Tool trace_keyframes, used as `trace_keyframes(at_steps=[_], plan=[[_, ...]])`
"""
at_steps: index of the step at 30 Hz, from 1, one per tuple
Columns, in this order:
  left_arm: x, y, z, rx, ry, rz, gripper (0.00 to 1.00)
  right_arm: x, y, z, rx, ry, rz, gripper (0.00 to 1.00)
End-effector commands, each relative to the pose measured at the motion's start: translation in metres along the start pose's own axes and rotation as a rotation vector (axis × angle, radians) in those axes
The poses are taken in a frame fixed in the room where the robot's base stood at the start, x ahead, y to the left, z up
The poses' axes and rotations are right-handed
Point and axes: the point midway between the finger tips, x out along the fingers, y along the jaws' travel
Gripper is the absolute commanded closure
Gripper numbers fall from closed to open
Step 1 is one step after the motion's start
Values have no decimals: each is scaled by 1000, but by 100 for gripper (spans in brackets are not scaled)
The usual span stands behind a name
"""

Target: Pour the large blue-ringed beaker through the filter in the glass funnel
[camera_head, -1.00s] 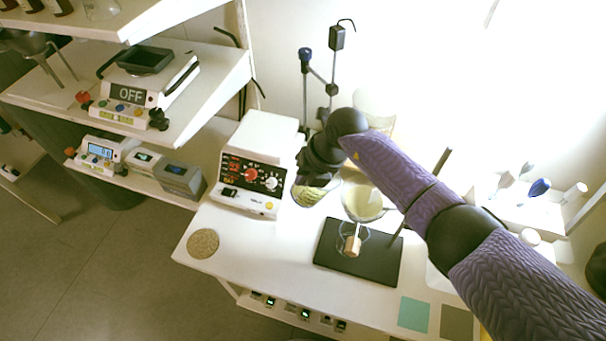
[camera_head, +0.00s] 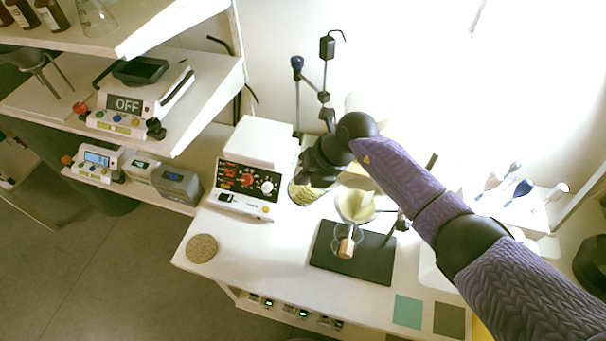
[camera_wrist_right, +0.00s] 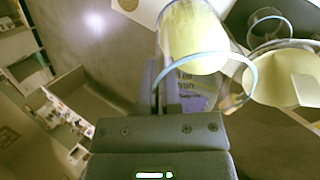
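The large blue-ringed beaker (camera_wrist_right: 192,42) holds pale yellow contents and shows at the fingertips in the right wrist view. My right gripper (camera_wrist_right: 168,92) appears shut on it. In the head view, the beaker (camera_head: 304,192) is partly hidden below my right gripper (camera_head: 314,170), left of the funnel. The glass funnel (camera_head: 354,207) holds pale filter paper above a glass vessel with a tan piece (camera_head: 346,248). The funnel (camera_wrist_right: 285,78) also shows at the right of the wrist view, beside the beaker. My left gripper is out of view.
A white control box (camera_head: 250,180) stands left of the beaker. A stand with rods (camera_head: 326,75) rises behind. A cork disc (camera_head: 202,248) lies on the front left, with bare table around it.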

Motion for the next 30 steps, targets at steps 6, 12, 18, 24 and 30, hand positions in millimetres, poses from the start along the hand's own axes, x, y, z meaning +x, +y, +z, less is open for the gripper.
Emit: trace_keyframes(at_steps=[6, 12, 18, 24, 30], plan=[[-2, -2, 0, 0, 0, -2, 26, -6, -2, -1, 0, -17, 42, 100], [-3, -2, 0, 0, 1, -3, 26, -10, -6, -2, 0, -35, 82, 100], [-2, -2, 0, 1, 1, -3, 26, -15, -9, -4, 1, -51, 124, 100], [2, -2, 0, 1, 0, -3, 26, -20, -11, -5, 1, -74, 178, 100], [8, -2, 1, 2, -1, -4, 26, -25, -13, -5, 1, -100, 242, 100]])
